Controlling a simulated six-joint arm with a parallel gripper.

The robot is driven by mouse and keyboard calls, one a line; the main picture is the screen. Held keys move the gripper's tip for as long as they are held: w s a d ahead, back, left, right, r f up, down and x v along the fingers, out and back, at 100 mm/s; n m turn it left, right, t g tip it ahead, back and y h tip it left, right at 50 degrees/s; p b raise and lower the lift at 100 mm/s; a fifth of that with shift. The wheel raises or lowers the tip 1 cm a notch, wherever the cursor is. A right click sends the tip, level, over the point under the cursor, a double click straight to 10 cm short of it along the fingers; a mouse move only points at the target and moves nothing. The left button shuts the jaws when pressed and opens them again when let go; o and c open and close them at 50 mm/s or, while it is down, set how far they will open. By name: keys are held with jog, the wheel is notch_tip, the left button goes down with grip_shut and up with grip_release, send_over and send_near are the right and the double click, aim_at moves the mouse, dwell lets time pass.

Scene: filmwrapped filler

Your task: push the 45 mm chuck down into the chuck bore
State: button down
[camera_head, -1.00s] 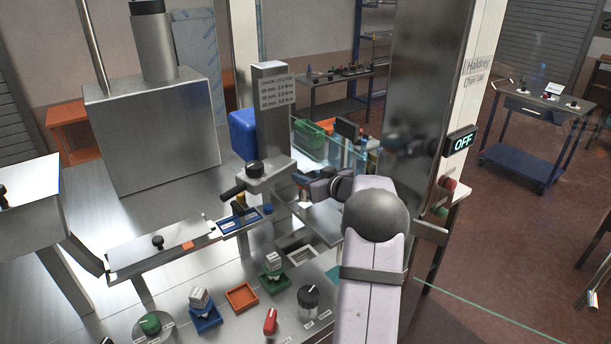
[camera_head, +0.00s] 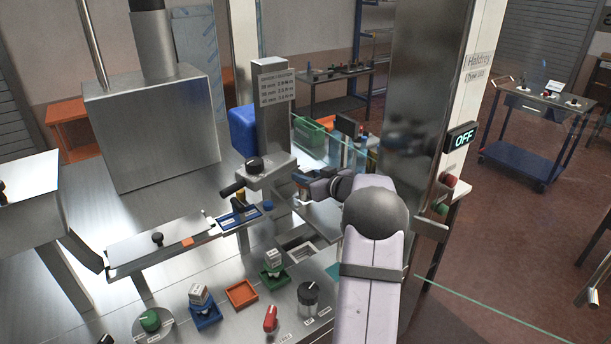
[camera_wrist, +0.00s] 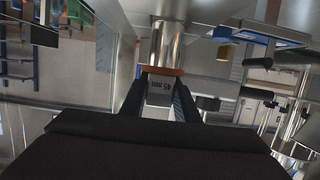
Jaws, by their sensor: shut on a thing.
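In the wrist view my gripper (camera_wrist: 161,82) is shut on the 45 mm chuck (camera_wrist: 160,97). Its grey block reads "45 mm" upside down, with an orange collar at the fingertips. A bright steel cylinder (camera_wrist: 164,45) lies straight beyond the collar, in line with the chuck. I cannot tell whether it is the chuck's own body or part of the machine. In the camera_head view my gripper (camera_head: 318,184) is beside the steel capping head (camera_head: 265,172). The held chuck is mostly hidden there, and I cannot make out the chuck bore or how deep the chuck sits.
A post with a torque table (camera_head: 275,88) stands behind the head. The orange tray (camera_head: 241,294) is empty; the green tray (camera_head: 275,276) and blue tray (camera_head: 205,318) hold other chucks. A black knob (camera_head: 308,294) and red switch (camera_head: 270,318) stand in front. A clear panel (camera_head: 345,150) is behind my gripper.

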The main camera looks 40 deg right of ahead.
jog(key=shift+f+b, duration=1.1)
jog(key=shift+f, duration=0.95)
jog(key=c, duration=1.3)
grip_release()
jog(key=shift+s+f, duration=0.1)
jog(key=shift+f, duration=0.1)
jog(key=shift+s+b, duration=0.3)
jog(key=shift+s, duration=0.1)
jog(key=shift+r+b+v, duration=0.2)
jog(key=shift+b+v, duration=0.45)
jog(key=shift+v, duration=1.05)
jog(key=shift+r+b+v, duration=0.15)
jog(key=shift+b+v, duration=0.5)
jog(key=shift+v, duration=1)
jog(key=shift+w, duration=0.15)
